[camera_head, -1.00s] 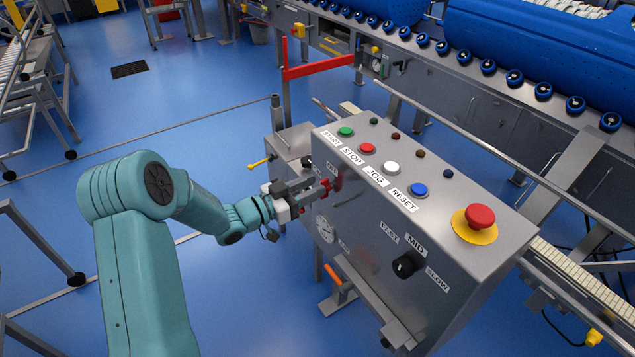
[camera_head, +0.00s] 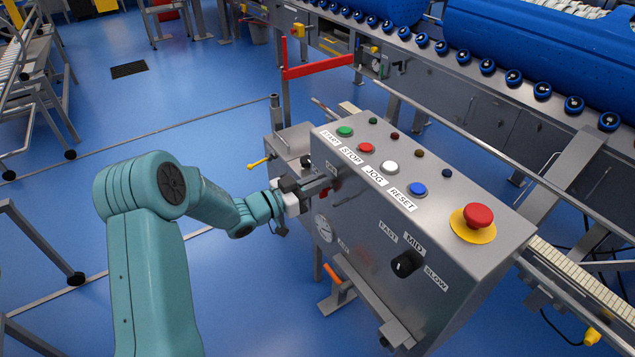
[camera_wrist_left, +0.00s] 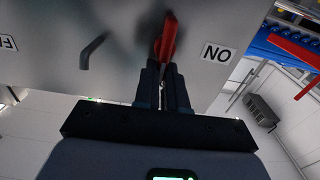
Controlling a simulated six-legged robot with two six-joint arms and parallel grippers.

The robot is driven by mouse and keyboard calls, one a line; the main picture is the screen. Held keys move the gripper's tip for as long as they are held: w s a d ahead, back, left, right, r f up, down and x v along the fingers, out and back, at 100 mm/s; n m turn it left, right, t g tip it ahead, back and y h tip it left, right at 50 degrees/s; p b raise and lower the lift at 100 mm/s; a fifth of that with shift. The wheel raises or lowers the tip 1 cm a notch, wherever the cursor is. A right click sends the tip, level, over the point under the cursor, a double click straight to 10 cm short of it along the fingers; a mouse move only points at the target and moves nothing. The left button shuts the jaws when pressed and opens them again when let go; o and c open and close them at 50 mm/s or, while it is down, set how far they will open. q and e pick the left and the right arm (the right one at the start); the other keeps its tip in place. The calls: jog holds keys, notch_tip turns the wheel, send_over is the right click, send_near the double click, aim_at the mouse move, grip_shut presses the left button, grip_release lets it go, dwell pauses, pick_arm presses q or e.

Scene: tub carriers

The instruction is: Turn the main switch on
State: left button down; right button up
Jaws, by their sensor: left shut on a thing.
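The main switch's red handle (camera_wrist_left: 167,38) sticks out of the grey panel face in the left wrist view, beside a label (camera_wrist_left: 216,53) that reads ON upside down. My left gripper (camera_wrist_left: 163,78) is shut on the red handle. In the head view my left gripper (camera_head: 324,184) is at the upper left part of the control box's (camera_head: 350,215) slanted front face, and only a little red shows under its fingers. The gripper hides most of the handle there, so its exact angle is hard to tell. My right gripper is not in view.
The box top carries green, red, white and blue buttons and a red emergency stop (camera_head: 478,216) on a yellow ring. A black speed knob (camera_head: 407,264) and a gauge (camera_head: 323,228) sit on the front face. A conveyor with blue tubs runs behind.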

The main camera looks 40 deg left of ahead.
pick_arm(q)
jog(key=shift+w+a+f+n+p, duration=0.2)
jog(key=shift+a+f+n+p, duration=0.45)
jog(key=shift+n, duration=2.3)
jog(key=shift+w+a+f+n+p, duration=0.2)
jog(key=shift+n+p, duration=0.9)
jog(key=shift+n, duration=1.8)
jog(key=shift+w+a+f+n+p, duration=0.15)
jog(key=shift+a+f+n+p, duration=0.5)
jog(key=shift+n, duration=2.3)
jog(key=shift+d+r, duration=0.1)
jog(key=shift+d, duration=0.2)
jog(key=c, duration=1.2)
grip_release()
